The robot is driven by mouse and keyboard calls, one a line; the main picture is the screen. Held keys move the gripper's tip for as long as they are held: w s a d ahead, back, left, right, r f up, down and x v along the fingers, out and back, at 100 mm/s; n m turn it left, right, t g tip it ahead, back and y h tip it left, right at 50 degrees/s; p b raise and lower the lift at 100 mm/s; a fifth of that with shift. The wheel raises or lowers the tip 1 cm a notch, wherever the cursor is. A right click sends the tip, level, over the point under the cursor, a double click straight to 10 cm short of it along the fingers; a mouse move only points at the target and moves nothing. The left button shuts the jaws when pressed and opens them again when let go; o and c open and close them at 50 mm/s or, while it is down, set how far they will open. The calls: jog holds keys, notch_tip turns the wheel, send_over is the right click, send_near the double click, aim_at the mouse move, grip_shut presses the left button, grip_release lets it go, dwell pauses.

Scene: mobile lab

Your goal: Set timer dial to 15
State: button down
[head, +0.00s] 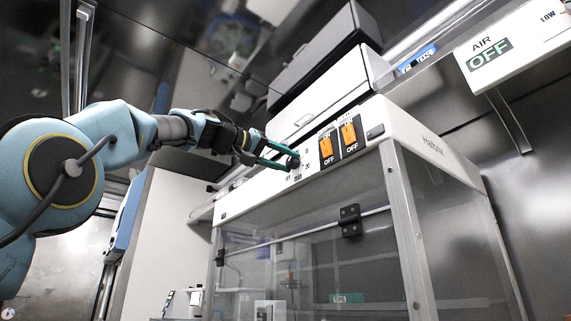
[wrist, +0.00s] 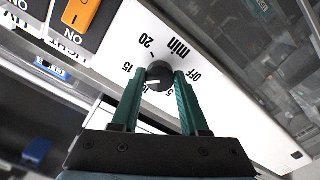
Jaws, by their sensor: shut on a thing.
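The timer dial (wrist: 160,77) is a small dark round knob on a white panel marked OFF, 5, 10, 15, 20 and min. A pale mark shows on the knob's lower left, toward the 10 side; its exact reading is hard to tell. My gripper (wrist: 160,80) has its two green fingers on either side of the knob, shut on it. In the head view the gripper (head: 288,162) reaches the dial (head: 294,163) at the upper front of the hood, and its fingers partly hide the scale.
Two orange rocker switches (head: 326,147) (head: 349,135) marked ON and OFF sit right of the dial. The hood's clear front pane (head: 300,255) is below. A white box (head: 335,90) stands on top. An AIR OFF panel (head: 489,53) hangs at the upper right.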

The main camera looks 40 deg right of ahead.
jog(key=shift+f+m, duration=0.15)
jog(key=shift+m, duration=1.05)
jog(key=shift+b, duration=0.3)
jog(key=shift+c, duration=2.1)
grip_release()
jog(key=a+b, duration=0.3)
jog(key=a, duration=0.7)
jog(key=shift+w+a+b, duration=0.3)
jog(key=shift+a+b, duration=0.05)
